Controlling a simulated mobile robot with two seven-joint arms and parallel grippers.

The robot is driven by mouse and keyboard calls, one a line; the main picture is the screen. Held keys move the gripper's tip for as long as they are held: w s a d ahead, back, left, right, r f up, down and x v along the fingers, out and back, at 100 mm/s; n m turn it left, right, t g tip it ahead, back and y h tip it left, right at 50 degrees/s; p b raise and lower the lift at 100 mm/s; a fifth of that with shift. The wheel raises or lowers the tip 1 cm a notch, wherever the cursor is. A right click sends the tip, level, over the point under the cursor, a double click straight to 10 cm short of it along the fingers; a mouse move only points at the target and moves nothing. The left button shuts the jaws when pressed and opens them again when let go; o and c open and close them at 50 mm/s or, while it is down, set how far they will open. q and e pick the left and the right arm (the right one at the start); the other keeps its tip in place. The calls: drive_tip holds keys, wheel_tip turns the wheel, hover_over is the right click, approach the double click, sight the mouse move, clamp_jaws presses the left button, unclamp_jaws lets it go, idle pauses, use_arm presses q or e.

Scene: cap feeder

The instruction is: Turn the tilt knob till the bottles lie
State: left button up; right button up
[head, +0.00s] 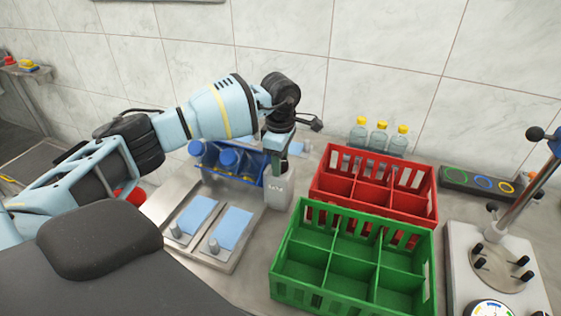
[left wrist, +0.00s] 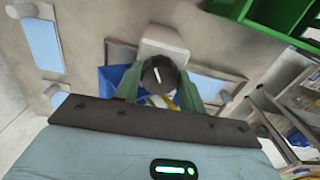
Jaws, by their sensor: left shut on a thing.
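My left gripper (head: 277,168) reaches down onto a pale grey knob housing (head: 279,190). In the left wrist view its two green fingers (left wrist: 157,88) are shut on a round dark knob (left wrist: 156,70) with a white pointer line. The head view hides the knob behind the gripper. Left of the housing is a blue rack (head: 247,164) holding bottles with blue caps (head: 228,157). Their bodies are partly hidden by the rack, and their exact tilt is hard to tell. My right gripper is not in view.
A red crate (head: 330,184) and a green crate (head: 352,242), both divided, stand to the right. Yellow-capped bottles (head: 378,138) stand upright behind the red one. A metal tray with blue pads (head: 233,228) lies in front. A lever stand (head: 487,245) is far right.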

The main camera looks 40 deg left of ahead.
use_arm(q)
drive_tip(key=m+b, duration=0.1)
drive_tip(key=m, duration=0.3)
drive_tip(key=shift+m, duration=0.3)
drive_tip(key=m, duration=0.2)
drive_tip(key=shift+r+m, duration=0.1)
drive_tip(key=shift+m, duration=0.3)
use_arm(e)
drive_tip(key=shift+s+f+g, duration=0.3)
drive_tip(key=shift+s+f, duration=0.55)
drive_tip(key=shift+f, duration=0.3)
use_arm(q)
drive_tip(key=o, duration=0.9)
drive_tip(key=n, duration=0.1)
drive_tip(key=n+p, duration=0.1)
drive_tip(key=n, duration=0.3)
drive_tip(key=shift+r+p, duration=0.25)
drive_tip(key=shift+p, duration=0.15)
drive_tip(key=shift+f+n+p, duration=0.2)
drive_tip(key=shift+n+p, duration=0.1)
drive_tip(key=shift+n, duration=0.9)
drive_tip(key=shift+f, duration=0.1)
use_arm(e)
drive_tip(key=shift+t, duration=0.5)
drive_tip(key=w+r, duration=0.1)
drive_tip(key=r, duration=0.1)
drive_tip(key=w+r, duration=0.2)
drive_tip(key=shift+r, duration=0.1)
